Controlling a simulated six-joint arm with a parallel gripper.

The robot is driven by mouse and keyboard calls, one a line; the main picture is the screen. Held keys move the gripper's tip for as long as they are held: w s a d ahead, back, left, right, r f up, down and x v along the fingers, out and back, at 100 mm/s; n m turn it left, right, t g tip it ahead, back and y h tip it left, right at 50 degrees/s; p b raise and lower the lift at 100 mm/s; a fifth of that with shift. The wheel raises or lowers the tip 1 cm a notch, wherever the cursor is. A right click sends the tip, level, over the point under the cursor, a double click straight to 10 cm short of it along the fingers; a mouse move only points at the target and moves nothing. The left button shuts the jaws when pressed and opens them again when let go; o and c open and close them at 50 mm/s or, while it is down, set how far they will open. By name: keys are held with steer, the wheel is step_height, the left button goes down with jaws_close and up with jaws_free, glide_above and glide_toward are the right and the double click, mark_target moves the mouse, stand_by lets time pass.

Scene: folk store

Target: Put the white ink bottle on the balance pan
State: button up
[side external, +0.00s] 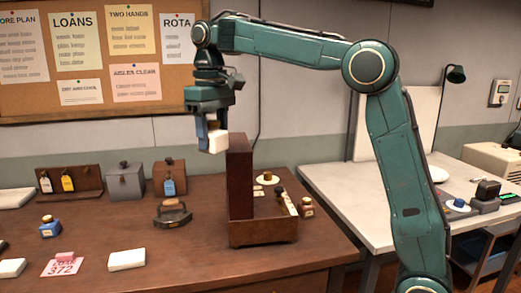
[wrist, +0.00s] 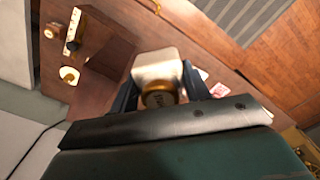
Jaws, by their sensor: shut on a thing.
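The white ink bottle (wrist: 157,66) has a gold-brown cap that faces the wrist camera. My gripper (wrist: 157,90) is shut on it, with a dark finger on each side. In the side view, my gripper (side external: 211,132) holds the bottle (side external: 215,142) in the air, just left of the top of a tall dark wooden panel (side external: 240,175). The panel stands on a wooden base that looks like the balance (side external: 263,231). A small round cream pan (side external: 260,180) with a brown-gold piece on it shows behind the panel, to the right and well below the bottle. It also shows in the wrist view (wrist: 64,73).
A brown bottle (side external: 306,208) stands right of the balance. A flat iron (side external: 172,214), grey box (side external: 125,184), brown box (side external: 169,178) and blue bottle (side external: 50,228) are on the brown table. White blocks (side external: 127,260) lie at the front. The tall panel is an obstacle beside the bottle.

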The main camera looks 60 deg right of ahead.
steer(key=shift+d+r, duration=0.2)
steer(key=shift+r, duration=1.05)
steer(key=s+d+m, duration=0.5)
steer(key=d+m, duration=0.4)
steer(key=d, duration=0.1)
steer(key=s+d+m, duration=0.6)
steer(key=d+m, duration=0.3)
steer(key=d, duration=0.1)
steer(key=s+d+m, duration=0.5)
steer(key=d+m, duration=0.4)
steer(key=d, duration=0.1)
step_height(320, 180, down, 18)
steer(key=shift+d, duration=0.15)
steer(key=shift+s+f, duration=0.1)
steer(key=shift+f, duration=0.1)
step_height(320, 180, down, 19)
steer(key=shift+f, duration=0.15)
steer(key=shift+f, duration=0.2)
